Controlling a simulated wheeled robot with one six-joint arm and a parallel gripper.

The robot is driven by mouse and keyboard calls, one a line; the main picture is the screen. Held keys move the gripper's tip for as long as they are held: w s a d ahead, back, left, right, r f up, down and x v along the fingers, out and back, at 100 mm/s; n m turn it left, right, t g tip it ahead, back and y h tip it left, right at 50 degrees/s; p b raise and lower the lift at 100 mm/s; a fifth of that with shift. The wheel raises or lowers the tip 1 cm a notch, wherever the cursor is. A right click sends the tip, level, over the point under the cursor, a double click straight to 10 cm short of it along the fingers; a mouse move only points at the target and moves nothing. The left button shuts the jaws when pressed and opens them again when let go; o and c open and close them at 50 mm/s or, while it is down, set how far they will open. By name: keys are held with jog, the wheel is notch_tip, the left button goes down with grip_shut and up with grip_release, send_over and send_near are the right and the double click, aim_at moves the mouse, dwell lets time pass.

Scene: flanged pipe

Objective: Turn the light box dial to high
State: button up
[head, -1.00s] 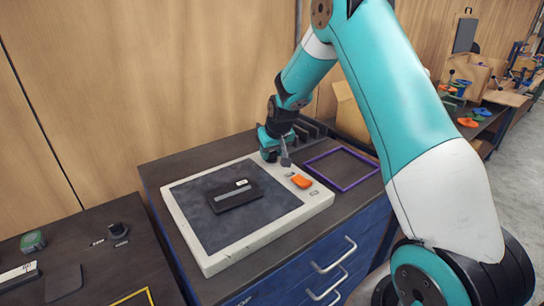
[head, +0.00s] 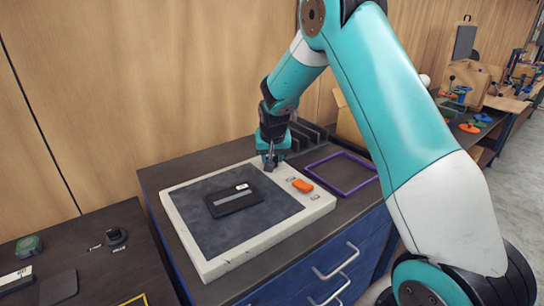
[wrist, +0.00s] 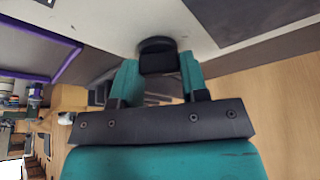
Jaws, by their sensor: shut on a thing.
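The light box (head: 213,267) is a pale slab with a dark panel on the dark bench top. A black round dial (wrist: 155,45) on its pale frame shows in the wrist view, with a block-like grip between my fingers. My gripper (head: 270,163) points down at the back right part of the box, and its two teal fingers (wrist: 158,68) close on the dial's sides. In the head view my gripper largely hides the dial. I cannot read the dial's setting marks.
An orange switch (head: 302,186) sits on the light box's right strip between small labels. A dark flat card (head: 232,199) lies on the panel. A purple frame (head: 342,189) lies to the right, a dark slotted rack (head: 308,132) stands behind, and a wooden wall closes the back.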

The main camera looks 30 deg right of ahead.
jog(key=o, duration=0.9)
jog(key=shift+r, duration=0.1)
jog(key=b+v, duration=0.3)
jog(key=v, duration=1.4)
jog(key=shift+s+b, duration=0.2)
jog(key=shift+b, duration=0.15)
jog(key=s+a+f+n+g+y, duration=0.1)
jog(key=s+a+n+y, duration=0.1)
jog(key=s+a+n, duration=0.2)
jog(key=s+a+f+n+g+y, duration=0.1)
jog(key=s+a+n, duration=0.3)
jog(key=s+a, duration=0.7)
jog(key=s+a+f+n+g+y, duration=0.1)
jog(key=s+a+n, duration=0.4)
jog(key=s, duration=1)
jog(key=shift+a+f+g+y, duration=0.2)
jog(key=shift+a+f+y, duration=0.15)
jog(key=shift+a+y, duration=0.35)
jog(key=shift+a+f+g+y, duration=0.2)
jog(key=shift+a+f+y, duration=0.25)
jog(key=shift+a, duration=0.4)
